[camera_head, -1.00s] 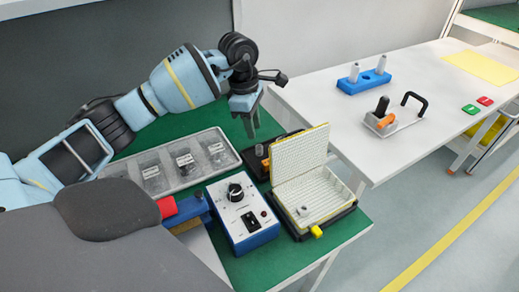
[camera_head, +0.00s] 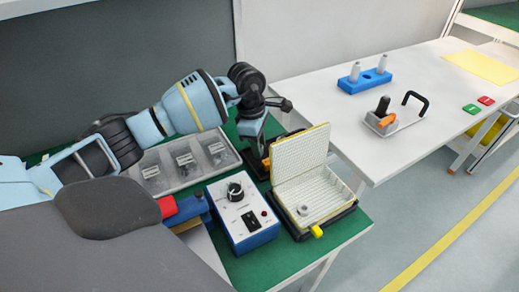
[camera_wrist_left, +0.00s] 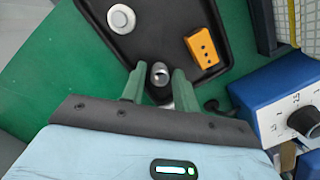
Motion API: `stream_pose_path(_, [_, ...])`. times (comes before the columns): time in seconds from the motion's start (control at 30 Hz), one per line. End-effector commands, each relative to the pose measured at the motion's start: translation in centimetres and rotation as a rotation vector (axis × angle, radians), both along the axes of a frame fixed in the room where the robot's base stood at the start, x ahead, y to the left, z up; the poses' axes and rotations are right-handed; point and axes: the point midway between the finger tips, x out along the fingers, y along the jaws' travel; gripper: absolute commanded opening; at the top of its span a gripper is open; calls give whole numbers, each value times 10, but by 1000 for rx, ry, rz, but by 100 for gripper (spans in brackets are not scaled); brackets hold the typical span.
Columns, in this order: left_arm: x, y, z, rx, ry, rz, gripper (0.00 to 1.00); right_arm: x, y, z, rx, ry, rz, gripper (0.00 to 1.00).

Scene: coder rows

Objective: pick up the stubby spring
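A short, shiny metal cylinder with a dark hollow top (camera_wrist_left: 160,74), which looks like the stubby spring, stands on a black tray (camera_wrist_left: 145,30) in the left wrist view. My left gripper (camera_wrist_left: 160,82) has its two green fingers apart, one on each side of the cylinder, with gaps showing. In the head view the left gripper (camera_head: 254,146) is low over the black tray (camera_head: 257,170) and hides the cylinder. My right gripper is not in view.
The tray also holds an orange block (camera_wrist_left: 202,47) and a pale round piece (camera_wrist_left: 121,19). A blue control box (camera_head: 242,218) and an open white case (camera_head: 318,196) stand close by. A clear-lidded parts tray (camera_head: 183,164) lies to the left.

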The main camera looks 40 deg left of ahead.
Motion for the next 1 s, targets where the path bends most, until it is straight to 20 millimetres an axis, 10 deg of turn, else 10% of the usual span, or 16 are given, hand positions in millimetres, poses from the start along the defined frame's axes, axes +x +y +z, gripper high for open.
stream_pose_path(0.23, [0, 0, 0, 0, 0, 0, 0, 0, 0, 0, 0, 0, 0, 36])
stream_pose_path(0.57, [1, 0, 8, 0, -3, 1, 0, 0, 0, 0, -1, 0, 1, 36])
stream_pose_path(1.0, [1, 0, 82, 0, -3, -1, 0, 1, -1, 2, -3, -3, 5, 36])
